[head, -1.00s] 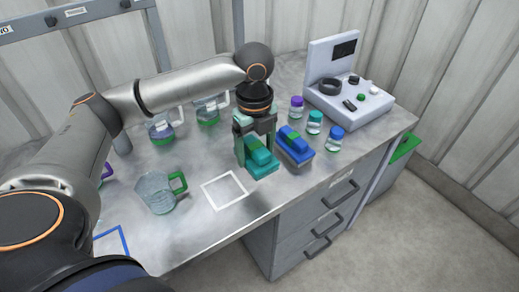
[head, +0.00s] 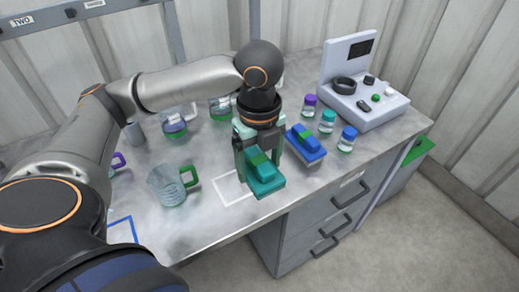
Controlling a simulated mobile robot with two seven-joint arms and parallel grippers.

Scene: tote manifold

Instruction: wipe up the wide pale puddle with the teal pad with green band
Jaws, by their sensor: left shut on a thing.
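The teal pad with a green band (head: 266,182) is held in my left gripper (head: 259,160), which is shut on it and points down. The pad appears to be above the bench, by the front edge, and covers the right part of a white square outline (head: 223,197). I cannot clearly make out the wide pale puddle on the shiny grey bench top (head: 225,222). My right gripper is not in view.
A blue pad with a green band (head: 307,144) lies just right of the gripper. Small capped bottles (head: 327,122) and a white instrument (head: 368,105) stand beyond. A green-handled jug (head: 168,187) stands left, near a blue outline (head: 122,229). More vessels (head: 174,124) stand behind.

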